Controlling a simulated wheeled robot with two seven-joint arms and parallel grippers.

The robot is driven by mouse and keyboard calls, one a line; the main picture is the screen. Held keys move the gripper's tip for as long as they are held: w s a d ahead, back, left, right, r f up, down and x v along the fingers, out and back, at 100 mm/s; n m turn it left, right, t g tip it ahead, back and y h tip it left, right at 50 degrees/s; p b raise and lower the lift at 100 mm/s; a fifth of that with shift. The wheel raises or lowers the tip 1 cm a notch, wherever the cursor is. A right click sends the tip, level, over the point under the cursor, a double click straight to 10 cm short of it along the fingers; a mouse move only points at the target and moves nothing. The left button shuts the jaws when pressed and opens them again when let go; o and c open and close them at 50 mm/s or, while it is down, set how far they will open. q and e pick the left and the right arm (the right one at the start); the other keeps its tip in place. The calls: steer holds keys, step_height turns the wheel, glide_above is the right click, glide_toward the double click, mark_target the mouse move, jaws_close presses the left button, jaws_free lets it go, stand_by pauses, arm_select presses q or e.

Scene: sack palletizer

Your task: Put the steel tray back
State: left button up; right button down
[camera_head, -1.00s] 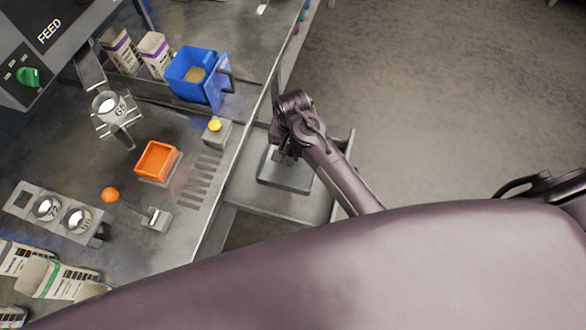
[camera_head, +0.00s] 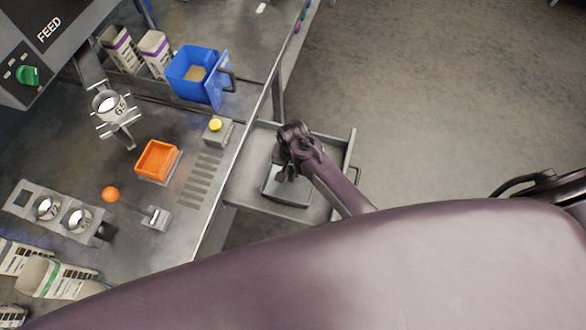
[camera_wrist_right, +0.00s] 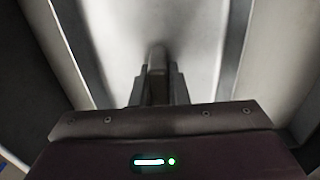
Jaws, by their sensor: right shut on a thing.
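The steel tray (camera_head: 292,196) is a small grey square piece inside the outline of the open drawer (camera_head: 246,178), below the right edge of the bench. My right gripper (camera_head: 285,174) is shut on the tray's upright grip from above and hides its middle. In the right wrist view, my gripper (camera_wrist_right: 157,90) closes on the grip (camera_wrist_right: 157,58), with the bright tray surface (camera_wrist_right: 195,35) behind it. I cannot tell whether the tray touches the drawer floor. My left gripper is not in view.
The bench (camera_head: 185,222) edge runs along the drawer's left side. On it are a blue bin (camera_head: 190,75), an orange tray (camera_head: 157,158), a yellow button (camera_head: 215,125) and an orange-knobbed lever (camera_head: 111,194). The floor (camera_head: 450,90) to the right is clear.

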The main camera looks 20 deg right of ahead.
steer(key=shift+f, duration=0.1)
steer(key=c, duration=1.4)
jaws_free()
step_height(320, 180, up, 12)
steer(key=shift+r, duration=0.15)
